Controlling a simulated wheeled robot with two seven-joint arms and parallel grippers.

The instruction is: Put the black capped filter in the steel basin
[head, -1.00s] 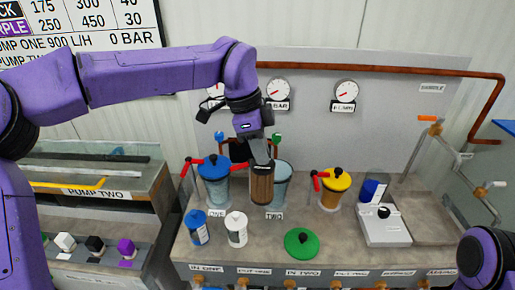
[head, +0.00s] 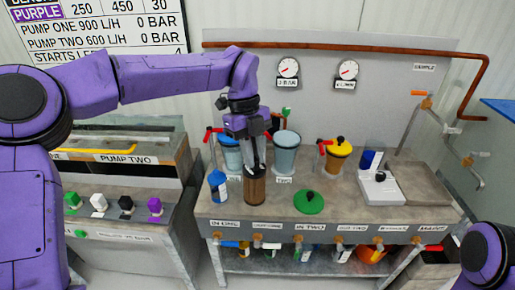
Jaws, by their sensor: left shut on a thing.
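The black capped filter (head: 255,189) is a brown cylinder with a dark top. My left gripper (head: 256,168) is shut on its top and holds it upright over the front of the bench, left of the green lid. I cannot tell whether its base touches the bench. The steel basin (head: 418,186) is the recessed grey area at the bench's right end, well to the right of the filter. My right gripper is out of view; only part of my right arm shows at lower right.
A blue bottle (head: 217,186) stands close left of the filter. A green lid (head: 309,201) lies to its right. An open clear housing (head: 286,154), a yellow-lidded housing (head: 337,155) and a white device (head: 379,187) stand on the bench. A pipe tap (head: 468,161) overhangs the basin side.

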